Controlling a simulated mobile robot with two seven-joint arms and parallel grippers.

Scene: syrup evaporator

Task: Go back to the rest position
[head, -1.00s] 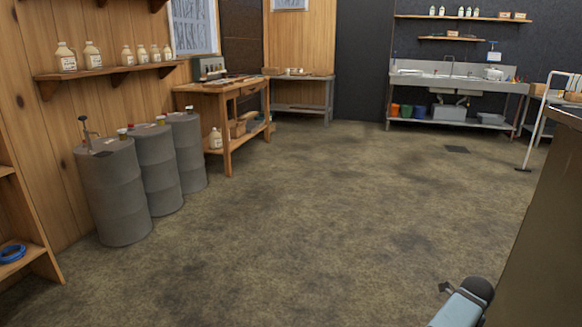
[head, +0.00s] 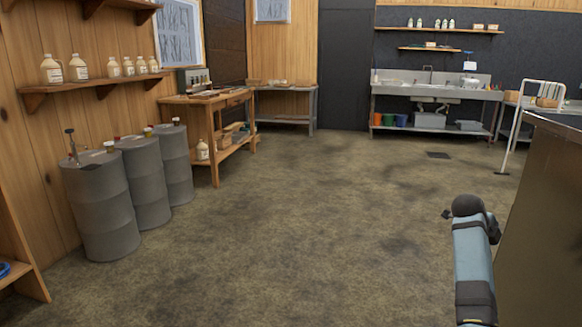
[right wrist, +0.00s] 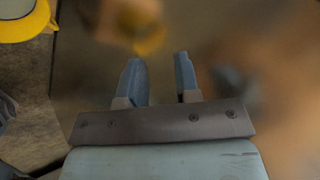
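My right gripper (right wrist: 158,60) shows in the right wrist view. Its two blue-grey fingers stand apart with nothing held between them. Behind the fingers is a blurred brownish surface. In the head view, a blue-grey link of my right arm with a dark rounded joint rises at the lower right, beside the dark-topped metal unit (head: 540,220); the right gripper is not visible there. My left gripper is in neither current view.
Several grey drums (head: 100,205) stand along the left wall, near a wooden workbench (head: 215,150). A metal sink (head: 430,90) is at the back. The middle floor (head: 290,230) is clear. A yellow-rimmed object (right wrist: 25,30) is close by in the wrist view.

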